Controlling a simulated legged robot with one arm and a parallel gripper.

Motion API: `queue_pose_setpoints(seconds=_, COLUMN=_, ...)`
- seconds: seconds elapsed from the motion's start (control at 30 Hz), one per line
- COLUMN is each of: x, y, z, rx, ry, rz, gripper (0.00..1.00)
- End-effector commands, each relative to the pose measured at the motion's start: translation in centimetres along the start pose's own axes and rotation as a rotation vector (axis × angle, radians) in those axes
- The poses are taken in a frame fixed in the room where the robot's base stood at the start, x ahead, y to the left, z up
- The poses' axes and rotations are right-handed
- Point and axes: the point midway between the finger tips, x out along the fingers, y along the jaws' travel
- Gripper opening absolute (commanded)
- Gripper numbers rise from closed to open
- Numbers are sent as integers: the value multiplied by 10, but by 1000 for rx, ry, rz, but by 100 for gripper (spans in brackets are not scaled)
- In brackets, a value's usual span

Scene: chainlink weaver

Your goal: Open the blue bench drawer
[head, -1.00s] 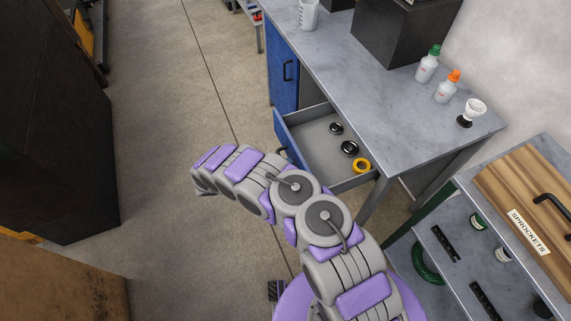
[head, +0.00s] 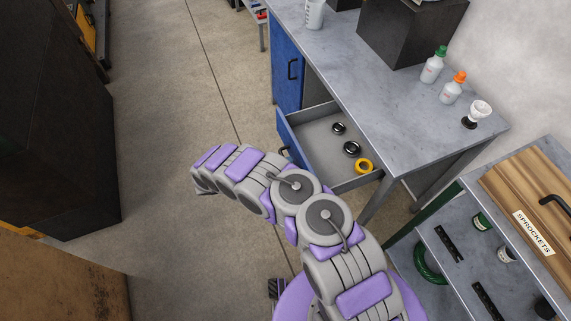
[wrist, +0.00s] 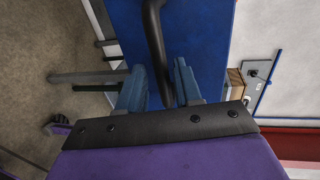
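The blue-fronted bench drawer (head: 292,138) is pulled out from under the grey workbench, and its grey inside shows. My arm reaches left past the drawer front in the head view, where my gripper (head: 202,189) is small and its fingers are hard to make out. In the wrist view my gripper (wrist: 160,88) is open, with its two blue-grey fingers apart. The black bar handle (wrist: 153,35) on a blue front panel (wrist: 203,35) runs between the fingers in the picture. I cannot tell whether either finger touches it.
The drawer holds black round parts (head: 351,148) and a yellow ring (head: 364,166). A blue cabinet door (head: 286,72) stands behind it. Bottles (head: 433,64) stand on the workbench (head: 400,110). A shelf (head: 470,255) with a wooden SPROCKETS box is at right. The floor (head: 165,110) at left is clear.

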Motion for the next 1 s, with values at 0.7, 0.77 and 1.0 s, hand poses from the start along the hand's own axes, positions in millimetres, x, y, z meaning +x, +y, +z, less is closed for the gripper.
queue_pose_setpoints(seconds=0.7, x=-136, y=2, z=0, rx=-1, ry=-2, rz=5, gripper=34)
queue_pose_setpoints(seconds=0.77, x=-145, y=1, z=-1, rx=-2, ry=-1, rz=5, gripper=34)
queue_pose_setpoints(seconds=1.0, x=-164, y=0, z=0, rx=-1, ry=-1, rz=6, gripper=34)
